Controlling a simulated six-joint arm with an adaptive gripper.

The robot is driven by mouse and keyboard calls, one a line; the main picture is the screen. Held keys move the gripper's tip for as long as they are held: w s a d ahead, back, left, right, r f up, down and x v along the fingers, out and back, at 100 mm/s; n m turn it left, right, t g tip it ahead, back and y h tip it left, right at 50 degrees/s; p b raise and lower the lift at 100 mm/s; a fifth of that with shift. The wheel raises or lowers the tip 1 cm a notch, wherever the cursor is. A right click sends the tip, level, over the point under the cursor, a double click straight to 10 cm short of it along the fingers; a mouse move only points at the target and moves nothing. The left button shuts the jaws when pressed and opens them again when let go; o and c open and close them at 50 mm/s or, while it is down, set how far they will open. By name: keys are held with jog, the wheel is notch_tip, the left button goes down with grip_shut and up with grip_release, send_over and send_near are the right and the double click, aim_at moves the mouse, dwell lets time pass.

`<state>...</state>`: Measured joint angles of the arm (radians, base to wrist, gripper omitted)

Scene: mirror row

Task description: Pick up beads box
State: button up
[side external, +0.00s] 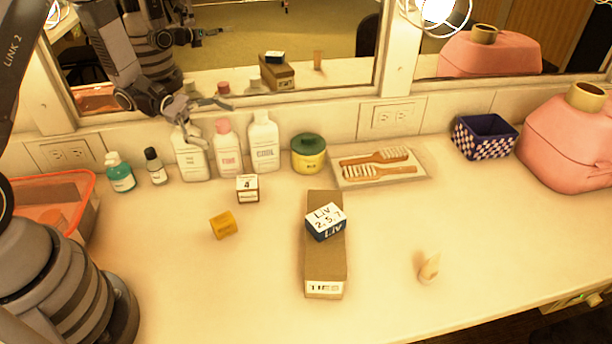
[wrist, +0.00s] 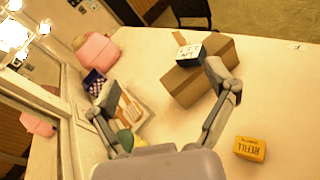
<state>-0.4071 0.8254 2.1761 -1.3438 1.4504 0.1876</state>
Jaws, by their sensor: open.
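No label that I can read says beads, so I cannot tell for sure which box is the beads box. A small white and dark blue box marked Liv 2,5,7 (side external: 326,222) lies on a long brown box marked TIES (side external: 325,272). Both show in the wrist view, the small box (wrist: 186,52) on the long brown box (wrist: 182,88). A small white and brown box marked 4 (side external: 247,188) stands before the bottles.
White bottles (side external: 229,150), a yellow jar with a green lid (side external: 308,155) and a brush tray (side external: 403,177) line the mirror wall. A checkered basket (side external: 484,142) and pink jug (side external: 567,140) stand right. The front counter is mostly clear.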

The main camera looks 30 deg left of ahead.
jog(key=w+a+f+n+t+y, duration=0.1)
jog(key=w+a+f+n+t, duration=0.15)
jog(key=f+n+t, duration=0.35)
jog(key=w+a+f+n+t+y, duration=0.1)
jog(key=a+f+n+t, duration=0.25)
jog(key=f, duration=0.35)
send_near(256, 181)
jog(key=shift+w+d+r+g+y, duration=0.1)
jog(key=shift+w+d+g+y, duration=0.05)
jog(key=shift+w+d, duration=0.35)
jog(key=shift+w+d+r+g+y, duration=0.1)
jog(key=shift+w+d+r+y, duration=0.05)
jog(key=shift+w+d, duration=0.25)
jog(key=shift+w+d+f, duration=0.3)
jog(key=shift+w+d, duration=0.1)
jog(key=shift+d, duration=0.15)
jog(key=shift+x, duration=3.15)
jog(key=shift+a, duration=0.1)
jog(key=c, duration=1.1)
